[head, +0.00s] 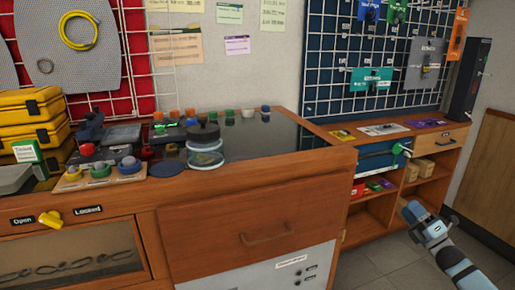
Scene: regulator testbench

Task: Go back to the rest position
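My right gripper (412,212) shows at the lower right, at the end of my blue-grey arm that comes in from the bottom right corner. It is in the open space in front of the low shelf unit, apart from the shelves in the picture. Its dark fingers are small and dim, so I cannot tell whether they are open or shut. I see nothing held in it. My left gripper and arm are not in view.
A wooden workbench (262,188) fills the left and middle, with a lidded clear jar (205,155), yellow cases (30,120) and a yellow knob (50,219). A low shelf unit (352,238) stands right, below a pegboard grid. Grey floor (375,272) is clear.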

